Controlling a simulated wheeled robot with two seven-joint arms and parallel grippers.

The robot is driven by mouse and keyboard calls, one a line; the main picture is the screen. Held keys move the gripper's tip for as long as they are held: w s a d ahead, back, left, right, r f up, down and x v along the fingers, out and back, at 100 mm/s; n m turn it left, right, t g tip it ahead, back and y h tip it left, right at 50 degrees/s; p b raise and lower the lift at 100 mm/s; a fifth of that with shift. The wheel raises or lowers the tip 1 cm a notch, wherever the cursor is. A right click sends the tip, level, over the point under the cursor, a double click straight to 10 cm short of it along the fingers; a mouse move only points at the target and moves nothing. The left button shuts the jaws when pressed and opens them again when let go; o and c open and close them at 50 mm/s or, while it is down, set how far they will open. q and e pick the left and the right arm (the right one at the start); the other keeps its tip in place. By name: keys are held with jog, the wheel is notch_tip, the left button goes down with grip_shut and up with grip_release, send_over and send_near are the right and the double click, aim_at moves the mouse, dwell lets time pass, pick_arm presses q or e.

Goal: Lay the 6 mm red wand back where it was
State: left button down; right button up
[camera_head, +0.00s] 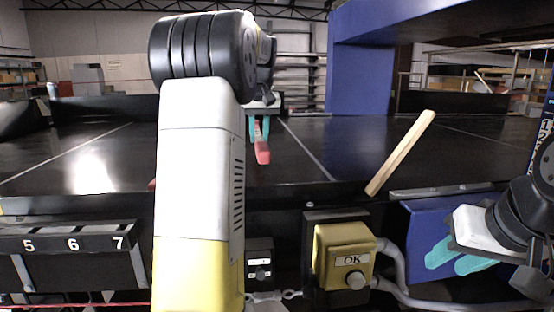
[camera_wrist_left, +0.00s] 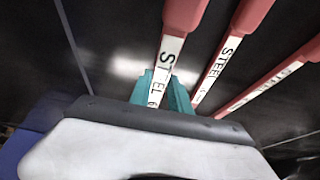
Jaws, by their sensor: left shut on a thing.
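My left gripper (camera_head: 260,128) is over the black conveyor belt (camera_head: 300,165), with its teal fingers pointing down. It is shut on a red wand (camera_head: 263,153), whose red end shows below the fingers. In the left wrist view this wand (camera_wrist_left: 185,12) has a white label reading "STEEL 6", partly hidden by the teal fingers (camera_wrist_left: 163,92). Two more red wands (camera_wrist_left: 252,14) (camera_wrist_left: 307,52) with "STEEL" labels lie to its right; their sizes are unreadable. My right gripper (camera_head: 457,258) is empty, its teal fingers apart, near the front at the right.
A wooden stick (camera_head: 400,153) slants over the belt's front edge. A yellow OK button box (camera_head: 343,255) and a rack numbered 5, 6, 7 (camera_head: 72,245) are at the front. A blue frame (camera_head: 358,80) stands behind. My left arm hides part of the belt.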

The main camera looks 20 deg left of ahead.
aim_at(259, 166)
pick_arm(q)
jog(key=shift+f, duration=3.6)
jog(key=shift+f, duration=0.1)
jog(key=c, duration=1.2)
grip_release()
jog(key=v, duration=1.2)
